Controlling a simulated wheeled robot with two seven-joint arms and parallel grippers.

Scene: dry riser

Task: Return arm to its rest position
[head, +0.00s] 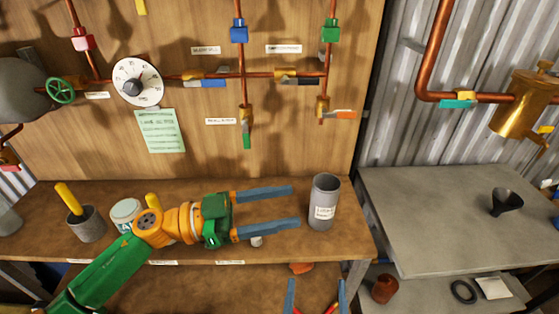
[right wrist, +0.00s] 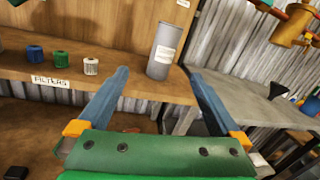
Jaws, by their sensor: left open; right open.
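My left gripper (head: 266,211) reaches in from the left over the wooden shelf. Its two blue fingers are spread apart with nothing between them, and they point right toward a grey labelled cylinder (head: 323,202), apart from it. My right gripper (head: 316,291) shows at the bottom edge of the head view, with only its fingertips visible. In the right wrist view its blue fingers are wide apart and empty, below and in front of the shelf. The grey cylinder stands upright on the shelf and also shows in the right wrist view (right wrist: 168,50).
Copper pipes with coloured valves and a dial gauge (head: 137,82) cover the wooden board behind. A grey cup (head: 87,226) and a jar (head: 125,213) stand at the shelf's left. A grey table (head: 440,220) with a black funnel (head: 505,202) is at the right. Small coloured caps (right wrist: 62,60) sit on the shelf.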

